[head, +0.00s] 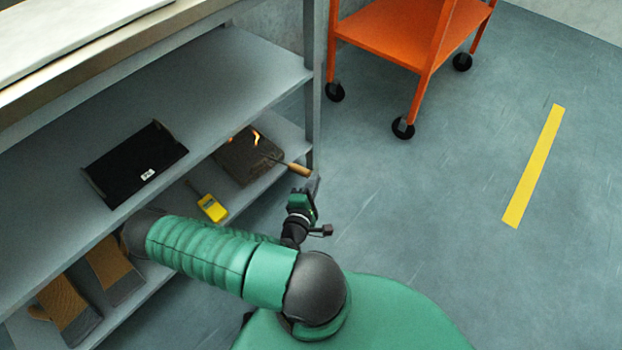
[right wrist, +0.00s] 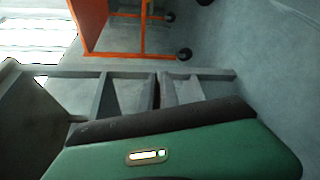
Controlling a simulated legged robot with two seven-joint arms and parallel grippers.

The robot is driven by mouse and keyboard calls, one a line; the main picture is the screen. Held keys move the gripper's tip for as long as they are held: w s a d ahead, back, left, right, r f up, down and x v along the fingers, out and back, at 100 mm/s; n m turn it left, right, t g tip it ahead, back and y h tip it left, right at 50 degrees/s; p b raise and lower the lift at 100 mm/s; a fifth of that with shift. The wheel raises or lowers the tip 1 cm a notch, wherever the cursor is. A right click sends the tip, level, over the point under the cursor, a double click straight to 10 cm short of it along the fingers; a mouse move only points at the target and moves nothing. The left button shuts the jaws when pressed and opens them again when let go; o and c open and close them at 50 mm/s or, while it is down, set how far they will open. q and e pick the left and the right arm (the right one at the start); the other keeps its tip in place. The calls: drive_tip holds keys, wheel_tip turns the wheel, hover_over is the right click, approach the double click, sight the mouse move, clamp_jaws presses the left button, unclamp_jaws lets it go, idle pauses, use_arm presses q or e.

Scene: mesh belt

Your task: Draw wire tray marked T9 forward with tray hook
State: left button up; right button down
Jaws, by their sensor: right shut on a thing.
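A tray hook with a wooden handle (head: 298,170) shows just beyond my right gripper (head: 314,187). Its thin shaft runs left over a dark brown flat item. The gripper is shut at the handle end, though the exact contact is too small to see. A black tray (head: 135,163) with a small white label sits on the middle shelf, left of the gripper and apart from it. The label is too small to read, so I cannot tell whether it is T9. The right wrist view shows mostly a green and black body of mine, without clear fingertips. My left gripper is out of view.
The grey shelf unit (head: 240,65) fills the left. A dark brown flat item (head: 240,163) with orange spots, a yellow device (head: 212,207) and brown gloves (head: 66,305) lie lower. An orange cart (head: 395,35) stands at the back.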

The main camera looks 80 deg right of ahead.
drive_tip(key=shift+w+d, duration=0.45)
drive_tip(key=shift+w, duration=0.3)
drive_tip(key=shift+w+d, duration=0.5)
drive_tip(key=shift+w, duration=0.3)
drive_tip(key=shift+w+d, duration=0.45)
drive_tip(key=shift+w, duration=0.3)
wheel_tip(320, 180, up, 8)
drive_tip(key=p, duration=0.7)
drive_tip(key=shift+r+p, duration=0.25)
drive_tip(key=shift+p, duration=0.05)
drive_tip(key=s+a+p, duration=0.1)
drive_tip(key=s+a, duration=0.5)
drive_tip(key=s, duration=0.4)
drive_tip(key=shift+s+a, duration=0.15)
drive_tip(key=shift+f, duration=0.1)
